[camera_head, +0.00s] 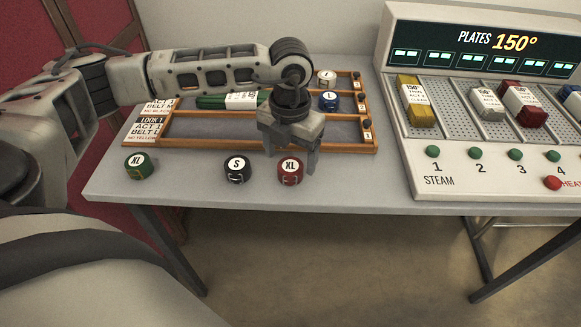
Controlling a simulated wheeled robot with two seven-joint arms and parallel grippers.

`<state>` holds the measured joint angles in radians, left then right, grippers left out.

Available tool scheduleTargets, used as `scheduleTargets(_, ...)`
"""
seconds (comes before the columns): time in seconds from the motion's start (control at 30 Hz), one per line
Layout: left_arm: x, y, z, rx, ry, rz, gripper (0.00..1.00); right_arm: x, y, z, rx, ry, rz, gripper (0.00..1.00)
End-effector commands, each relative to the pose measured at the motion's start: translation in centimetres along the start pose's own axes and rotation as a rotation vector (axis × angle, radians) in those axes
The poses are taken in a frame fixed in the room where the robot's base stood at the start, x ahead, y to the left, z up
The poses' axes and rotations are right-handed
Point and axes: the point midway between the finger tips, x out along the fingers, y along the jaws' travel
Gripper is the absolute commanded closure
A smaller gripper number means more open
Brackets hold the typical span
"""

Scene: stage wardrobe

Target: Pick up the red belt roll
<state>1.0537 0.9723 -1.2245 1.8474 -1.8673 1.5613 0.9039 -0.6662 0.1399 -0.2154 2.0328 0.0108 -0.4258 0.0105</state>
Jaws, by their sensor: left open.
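The red belt roll (291,173), marked XL, stands on the grey table near its front edge. My left gripper (290,161) is open and points down at the roll. Its right finger comes down close beside the roll, and its left finger is just behind and left of it. I cannot tell whether the fingers touch the roll or how far above the table they are. My right gripper is not in view.
A black roll (237,170) marked S and a green roll (139,166) marked XL stand to the left. Behind is a wooden rack (200,147) with a green bar, a blue roll (328,101) and a white roll (326,79). A plate console (455,180) fills the right.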

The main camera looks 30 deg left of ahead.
Motion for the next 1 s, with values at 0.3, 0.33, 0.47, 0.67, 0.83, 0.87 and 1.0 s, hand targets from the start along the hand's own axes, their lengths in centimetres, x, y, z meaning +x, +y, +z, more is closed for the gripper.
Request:
scheduleTargets(0.3,3.1,0.0,-0.2,-0.001,-0.001,-0.001,0.26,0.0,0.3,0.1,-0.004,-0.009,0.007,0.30)
scheduleTargets(0.33,3.1,0.0,-0.2,-0.001,-0.001,-0.001,0.26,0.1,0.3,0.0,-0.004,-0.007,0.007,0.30)
scheduleTargets(0.47,3.1,0.0,-0.2,-0.001,-0.001,-0.001,0.26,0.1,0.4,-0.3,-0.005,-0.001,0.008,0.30)
scheduleTargets(0.67,3.1,0.0,-0.2,-0.001,-0.001,-0.001,0.76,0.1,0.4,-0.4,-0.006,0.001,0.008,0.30)
scheduleTargets(0.83,3.0,0.0,-0.1,-0.001,-0.002,-0.001,0.77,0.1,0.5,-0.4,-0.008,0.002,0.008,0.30)
scheduleTargets(0.87,3.0,0.0,-0.1,-0.001,-0.002,-0.001,0.77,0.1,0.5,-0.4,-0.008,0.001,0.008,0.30)
scheduleTargets(1.0,2.9,0.0,-0.1,-0.001,-0.003,-0.001,0.77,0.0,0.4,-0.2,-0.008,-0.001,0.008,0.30)
